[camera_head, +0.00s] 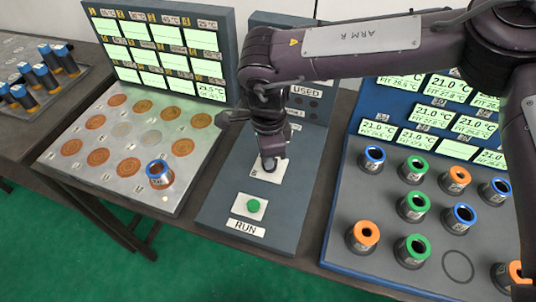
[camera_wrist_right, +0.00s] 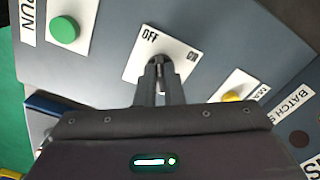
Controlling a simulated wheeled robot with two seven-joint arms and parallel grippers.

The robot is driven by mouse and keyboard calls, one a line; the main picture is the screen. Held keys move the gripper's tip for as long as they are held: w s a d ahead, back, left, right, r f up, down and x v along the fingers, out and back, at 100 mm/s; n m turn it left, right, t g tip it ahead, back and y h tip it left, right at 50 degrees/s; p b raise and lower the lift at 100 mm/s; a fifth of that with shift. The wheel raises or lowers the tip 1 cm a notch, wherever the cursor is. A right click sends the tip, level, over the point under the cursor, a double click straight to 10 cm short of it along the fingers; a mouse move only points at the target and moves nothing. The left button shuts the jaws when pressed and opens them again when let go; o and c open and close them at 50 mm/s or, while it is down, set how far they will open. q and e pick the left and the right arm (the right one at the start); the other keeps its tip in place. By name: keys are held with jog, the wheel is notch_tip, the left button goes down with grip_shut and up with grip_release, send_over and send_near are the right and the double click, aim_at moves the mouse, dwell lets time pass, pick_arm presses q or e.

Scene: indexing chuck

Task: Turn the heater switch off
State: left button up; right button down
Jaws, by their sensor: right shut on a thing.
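The heater switch sits on a white plate (camera_head: 262,180) on the middle grey-blue panel. In the right wrist view the plate (camera_wrist_right: 137,63) carries the words OFF at its left and ON at its right. My right gripper (camera_head: 267,163) reaches down onto the plate from above. In the wrist view its fingertips (camera_wrist_right: 160,66) are shut on the dark switch knob between the two labels. The fingers hide most of the knob, so I cannot tell which way it points. My left gripper is not in view.
A green RUN button (camera_head: 253,205) is in front of the switch, and a yellow button (camera_wrist_right: 232,96) is beside it. A metal plate (camera_head: 60,162) with copper discs and a blue-rimmed cylinder (camera_head: 159,174) lies left. A board (camera_head: 338,262) with coloured-ring cylinders stands right.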

jog(key=shift+w+r, duration=0.1)
jog(key=shift+r, duration=0.05)
jog(key=c, duration=1.5)
grip_release()
jog(key=shift+c, duration=0.2)
notch_tip(320, 180, up, 8)
jog(key=shift+f+b, duration=0.15)
jog(key=shift+b, duration=0.45)
